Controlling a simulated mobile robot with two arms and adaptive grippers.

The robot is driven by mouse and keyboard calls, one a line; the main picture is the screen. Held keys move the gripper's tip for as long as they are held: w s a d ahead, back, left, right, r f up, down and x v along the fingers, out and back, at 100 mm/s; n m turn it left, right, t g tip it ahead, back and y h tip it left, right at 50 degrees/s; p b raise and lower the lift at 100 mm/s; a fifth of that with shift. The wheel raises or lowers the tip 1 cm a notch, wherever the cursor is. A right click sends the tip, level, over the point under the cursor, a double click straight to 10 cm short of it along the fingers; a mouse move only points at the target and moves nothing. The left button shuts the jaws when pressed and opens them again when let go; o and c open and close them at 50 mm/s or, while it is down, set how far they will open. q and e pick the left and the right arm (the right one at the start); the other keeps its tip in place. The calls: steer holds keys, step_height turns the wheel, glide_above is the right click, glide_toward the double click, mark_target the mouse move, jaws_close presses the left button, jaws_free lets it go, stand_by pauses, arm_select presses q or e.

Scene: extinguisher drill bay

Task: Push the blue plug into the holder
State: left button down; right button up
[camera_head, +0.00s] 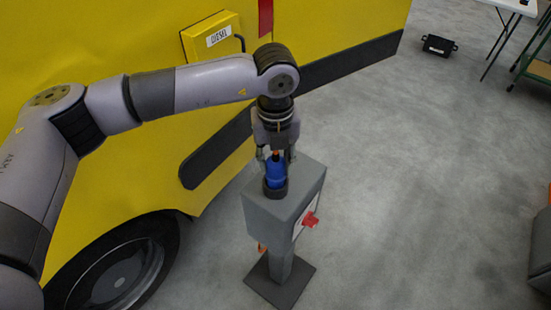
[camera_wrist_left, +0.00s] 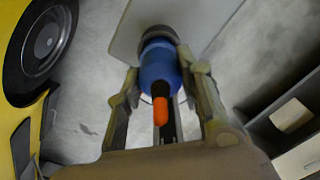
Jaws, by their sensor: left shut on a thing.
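The blue plug (camera_head: 275,172) has an orange tip and stands in the dark round holder (camera_head: 275,190) on top of a grey pedestal (camera_head: 270,211). My left gripper (camera_head: 275,155) comes down from above and is shut on the plug. In the left wrist view, the blue plug (camera_wrist_left: 160,66) lies between the two fingers of the left gripper (camera_wrist_left: 166,90), with its orange tip toward the camera and its far end at the dark ring of the holder (camera_wrist_left: 158,34). How deep the plug sits cannot be told. My right gripper is not in view.
A yellow vehicle (camera_head: 115,40) with a wheel (camera_head: 120,275) and a fuel box (camera_head: 212,37) stands close on the left. A red knob (camera_head: 310,219) sticks out of the pedestal's side. A black case (camera_head: 439,45) lies far back. The floor on the right is mostly clear.

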arm_select(q)
steer(key=shift+f+b, duration=0.75)
steer(key=shift+f, duration=0.05)
steer(key=shift+r, duration=0.1)
steer(key=c, duration=1)
jaws_free()
steer(key=shift+c, duration=0.2)
